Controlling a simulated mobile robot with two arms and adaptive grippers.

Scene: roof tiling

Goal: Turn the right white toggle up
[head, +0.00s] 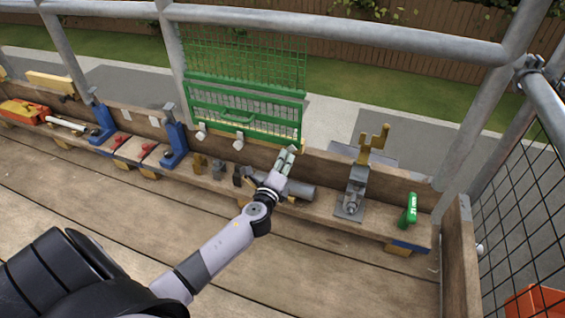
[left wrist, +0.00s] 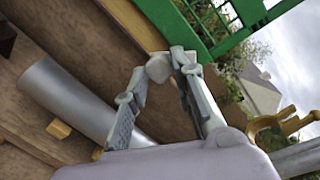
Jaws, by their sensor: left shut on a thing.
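The right white toggle (left wrist: 158,68) is a small pale block at the lower corner of the green mesh panel (left wrist: 232,38), on the wooden board. It sits between the fingertips of my left gripper (left wrist: 160,74) in the left wrist view, and the fingers are shut on it. In the head view my left gripper (head: 285,160) reaches to the right lower corner of the green panel (head: 245,108). The fingers mostly hide the toggle there, and I cannot tell its exact tilt. Another white toggle (head: 238,142) shows further left under the panel. My right gripper is not in view.
A grey cylinder (head: 295,190) lies on the ledge just below my left gripper; it is large in the left wrist view (left wrist: 68,95). A yellow forked piece on a grey stand (head: 372,148) and a green-handled item (head: 409,210) stand to the right. Grey rails cross above.

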